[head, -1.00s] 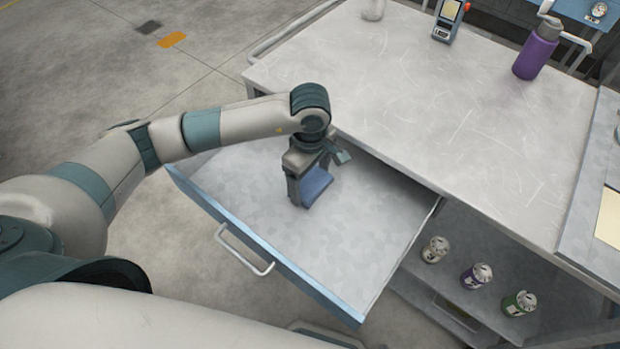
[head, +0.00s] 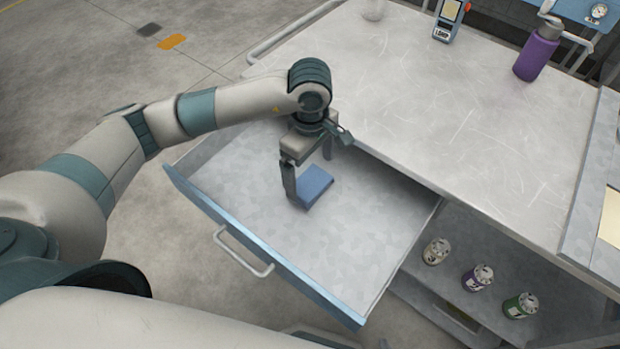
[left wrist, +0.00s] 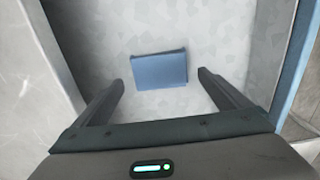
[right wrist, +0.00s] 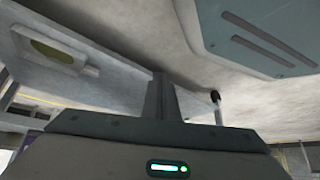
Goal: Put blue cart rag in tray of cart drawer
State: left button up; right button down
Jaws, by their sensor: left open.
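The blue rag (head: 313,184) is a folded block lying on the floor of the open drawer (head: 365,240). It also shows in the left wrist view (left wrist: 160,70), ahead of the fingertips and between their lines. My left gripper (head: 308,172) is over the drawer, open, with its fingers apart and clear of the rag. In the left wrist view my left gripper (left wrist: 160,83) holds nothing. My right gripper (right wrist: 162,78) shows only in the right wrist view, its fingers close together with nothing seen between them.
The cart top (head: 430,90) stands above the drawer, with a purple bottle (head: 538,50) and a handheld device (head: 448,20) at its back. Several cans, one green (head: 520,305), stand on the lower shelf. The drawer handle (head: 243,250) sticks out in front.

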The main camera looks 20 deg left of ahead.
aim_at(310, 182)
pick_arm(q)
notch_tip(310, 182, up, 7)
jog(key=b, duration=0.1)
jog(key=shift+r, duration=0.2)
pick_arm(e)
jog(key=shift+w+a+r, duration=0.1)
jog(key=shift+w, duration=0.5)
jog(key=shift+w+a+r, duration=0.1)
jog(key=shift+w, duration=0.45)
pick_arm(q)
jog(key=shift+a, duration=0.1)
pick_arm(e)
jog(key=shift+d, duration=0.1)
